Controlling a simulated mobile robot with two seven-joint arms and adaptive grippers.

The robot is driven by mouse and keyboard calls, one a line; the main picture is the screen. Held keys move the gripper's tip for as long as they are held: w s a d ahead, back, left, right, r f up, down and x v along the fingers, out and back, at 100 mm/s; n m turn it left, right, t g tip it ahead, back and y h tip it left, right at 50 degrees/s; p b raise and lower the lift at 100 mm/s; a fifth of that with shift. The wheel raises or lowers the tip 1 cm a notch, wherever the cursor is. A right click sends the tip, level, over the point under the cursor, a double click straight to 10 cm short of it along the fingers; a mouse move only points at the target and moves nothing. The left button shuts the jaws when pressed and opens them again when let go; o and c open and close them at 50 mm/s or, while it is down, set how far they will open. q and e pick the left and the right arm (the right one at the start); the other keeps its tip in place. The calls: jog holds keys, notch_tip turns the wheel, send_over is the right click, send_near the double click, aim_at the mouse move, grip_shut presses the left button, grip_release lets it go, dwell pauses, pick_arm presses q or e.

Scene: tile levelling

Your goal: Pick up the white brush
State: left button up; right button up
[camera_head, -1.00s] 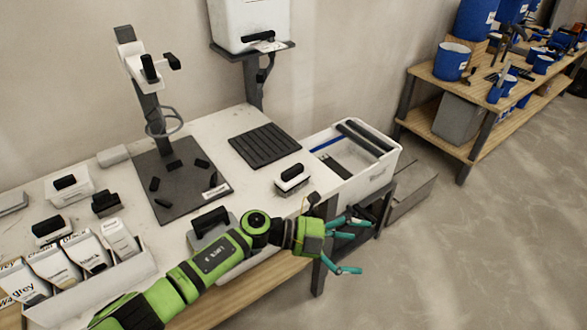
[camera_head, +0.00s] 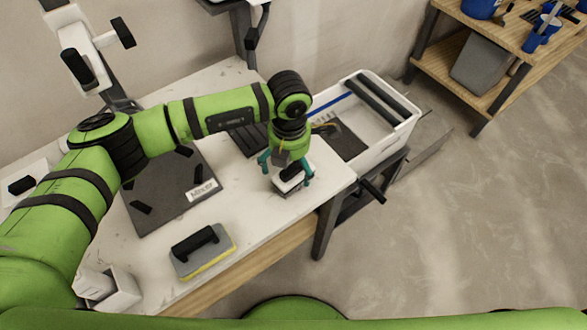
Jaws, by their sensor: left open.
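The white brush (camera_head: 286,186), a small white block with a black handle on top, sits on the white worktable (camera_head: 250,236) near its right front edge. My left gripper (camera_head: 287,170) points down right over the brush. Its teal fingers are open, one on each side of the brush's handle. I cannot tell whether the fingers touch it. The gripper body hides part of the brush. My right gripper is not in view.
A grey float with a black handle (camera_head: 202,252) lies at the table's front. A dark board labelled Mixer (camera_head: 160,215) is left of the brush. A white tub (camera_head: 402,122) stands beyond the table's right end. A wooden shelf (camera_head: 497,104) is at the back right.

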aim_at(290, 171)
pick_arm(q)
notch_tip(290, 171, down, 2)
jog(key=shift+w+f, duration=0.1)
jog(key=shift+f, duration=0.4)
jog(key=c, duration=1.4)
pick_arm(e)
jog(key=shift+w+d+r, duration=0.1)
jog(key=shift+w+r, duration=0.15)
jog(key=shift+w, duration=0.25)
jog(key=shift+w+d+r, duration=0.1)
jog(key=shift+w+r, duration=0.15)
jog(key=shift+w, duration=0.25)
